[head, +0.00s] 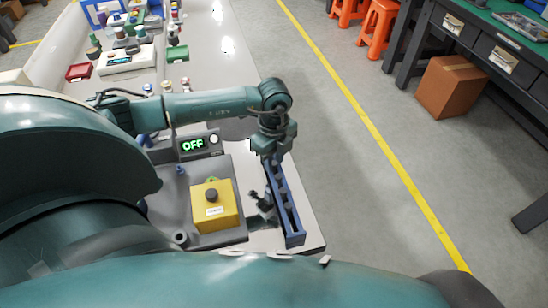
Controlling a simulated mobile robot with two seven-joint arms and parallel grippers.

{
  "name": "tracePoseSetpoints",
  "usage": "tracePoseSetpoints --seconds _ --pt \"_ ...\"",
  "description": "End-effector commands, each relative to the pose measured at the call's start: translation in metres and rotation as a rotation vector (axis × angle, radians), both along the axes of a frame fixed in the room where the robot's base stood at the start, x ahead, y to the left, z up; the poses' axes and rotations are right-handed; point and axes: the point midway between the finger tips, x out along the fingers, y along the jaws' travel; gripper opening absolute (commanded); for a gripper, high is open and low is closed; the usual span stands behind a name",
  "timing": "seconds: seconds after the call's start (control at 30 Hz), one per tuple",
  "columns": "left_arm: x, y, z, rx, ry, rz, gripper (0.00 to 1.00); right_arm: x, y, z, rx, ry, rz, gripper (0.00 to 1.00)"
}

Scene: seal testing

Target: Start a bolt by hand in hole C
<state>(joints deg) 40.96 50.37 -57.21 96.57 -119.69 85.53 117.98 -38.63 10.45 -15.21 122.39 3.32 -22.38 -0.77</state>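My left gripper (273,148) points down at the right end of the bench, at the far end of a long blue slotted block (290,222). Its fingertips are too small and hidden to tell whether they are open or hold anything. A small black part (258,201) lies or stands just left of the blue block; I cannot tell what it is. A dark grey fixture (167,200) carries a yellow box (214,212) with a black knob on top. I cannot make out a bolt or hole C. My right gripper is not in view.
A panel reading OFF (193,145) stands behind the yellow box. Red (79,72) and green (177,54) trays and several small items sit farther up the white bench. The bench edge is close right of the blue block, with open floor beyond.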

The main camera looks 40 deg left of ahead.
Motion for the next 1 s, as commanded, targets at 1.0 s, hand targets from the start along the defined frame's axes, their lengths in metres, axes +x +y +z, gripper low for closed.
tracePoseSetpoints --seconds 1.0 --pt "0.0 0.0 0.028 -0.001 -0.001 0.0 0.0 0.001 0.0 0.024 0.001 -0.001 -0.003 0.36"
